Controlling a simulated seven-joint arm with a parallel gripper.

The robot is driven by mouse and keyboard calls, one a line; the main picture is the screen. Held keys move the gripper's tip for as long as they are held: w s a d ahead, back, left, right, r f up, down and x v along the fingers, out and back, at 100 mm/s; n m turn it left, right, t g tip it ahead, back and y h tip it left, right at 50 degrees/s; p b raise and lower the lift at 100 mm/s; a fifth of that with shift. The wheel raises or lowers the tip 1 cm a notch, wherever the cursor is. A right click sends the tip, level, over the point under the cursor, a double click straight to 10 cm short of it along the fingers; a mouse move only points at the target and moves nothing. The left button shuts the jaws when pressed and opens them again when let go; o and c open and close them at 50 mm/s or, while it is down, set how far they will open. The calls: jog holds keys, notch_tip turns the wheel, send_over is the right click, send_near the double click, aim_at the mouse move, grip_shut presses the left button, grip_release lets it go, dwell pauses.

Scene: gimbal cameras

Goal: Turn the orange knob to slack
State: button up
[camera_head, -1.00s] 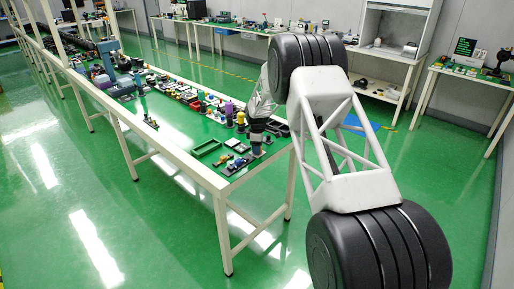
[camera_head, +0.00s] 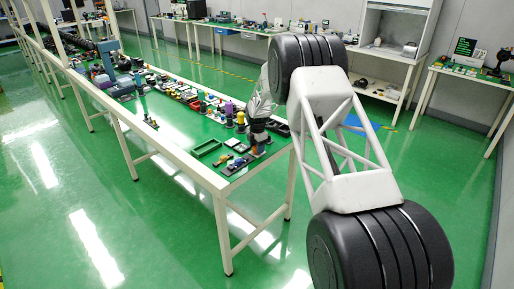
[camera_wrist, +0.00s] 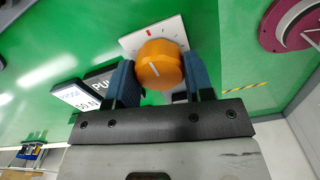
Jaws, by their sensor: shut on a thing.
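The orange knob (camera_wrist: 158,66) sits on a white plate (camera_wrist: 140,38) with a red mark in the wrist view. In the head view my gripper (camera_head: 257,142) is low over the near end of the green table, and the knob is too small to make out there. Any lettering on the plate is hidden or too small to read.
Beside the knob are a white block (camera_wrist: 74,96) and a dark block (camera_wrist: 100,82) with white lettering, close to the left finger. A dark red round part (camera_wrist: 290,26) lies at the upper right.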

dwell(0.4)
jog(key=o, duration=0.9)
jog(key=shift+o, duration=0.2)
jog(key=shift+r, duration=0.1)
jog(key=shift+r, duration=3.8)
jog(key=shift+r, duration=0.1)
